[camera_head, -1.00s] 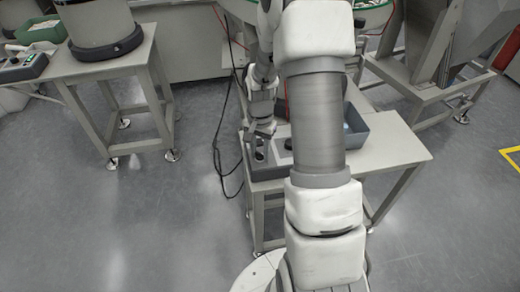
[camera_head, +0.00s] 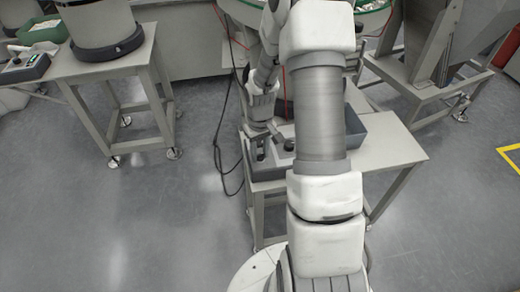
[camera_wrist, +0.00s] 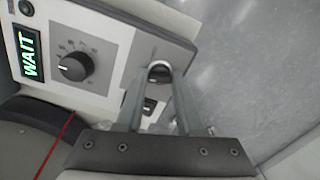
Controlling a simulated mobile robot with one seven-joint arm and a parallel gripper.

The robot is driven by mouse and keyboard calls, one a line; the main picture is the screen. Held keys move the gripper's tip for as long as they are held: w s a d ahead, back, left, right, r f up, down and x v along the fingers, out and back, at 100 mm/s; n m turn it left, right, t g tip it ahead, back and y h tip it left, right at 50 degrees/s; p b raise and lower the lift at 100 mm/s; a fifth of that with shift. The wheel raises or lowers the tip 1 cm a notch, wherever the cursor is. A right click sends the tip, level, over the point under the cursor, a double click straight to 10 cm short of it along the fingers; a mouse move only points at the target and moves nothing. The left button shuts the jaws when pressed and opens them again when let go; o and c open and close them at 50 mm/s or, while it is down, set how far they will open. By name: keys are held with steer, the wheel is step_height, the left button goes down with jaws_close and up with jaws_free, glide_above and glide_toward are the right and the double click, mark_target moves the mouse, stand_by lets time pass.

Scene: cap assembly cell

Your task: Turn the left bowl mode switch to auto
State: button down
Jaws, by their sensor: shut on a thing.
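The mode switch (camera_wrist: 159,70) is a round dark knob with a pale rim and a light pointer mark, on a grey plate of the control panel (camera_wrist: 120,20). In the wrist view my gripper (camera_wrist: 160,80) has its two fingers on either side of this knob, shut on it. The label around the switch is too small to read. In the head view my gripper (camera_head: 264,134) is low over the control box (camera_head: 262,172) at the left end of the table, and my arm hides part of it.
The panel also has a numbered dial (camera_wrist: 75,67), a green WAIT display (camera_wrist: 29,52) and a small black rocker (camera_wrist: 149,106). A blue-grey bin (camera_head: 368,133) stands on the table (camera_head: 385,160). Another control box (camera_head: 24,66) sits on the left table. The floor left is clear.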

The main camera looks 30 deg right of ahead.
mark_target(260, 154)
steer(key=n+p, duration=0.1)
steer(key=n, duration=0.4)
steer(key=shift+p, duration=0.4)
steer(key=shift+n, duration=0.4)
steer(key=c, duration=0.5)
jaws_free()
step_height(260, 154, up, 18)
steer(key=p, duration=0.4)
steer(key=shift+f, duration=0.25)
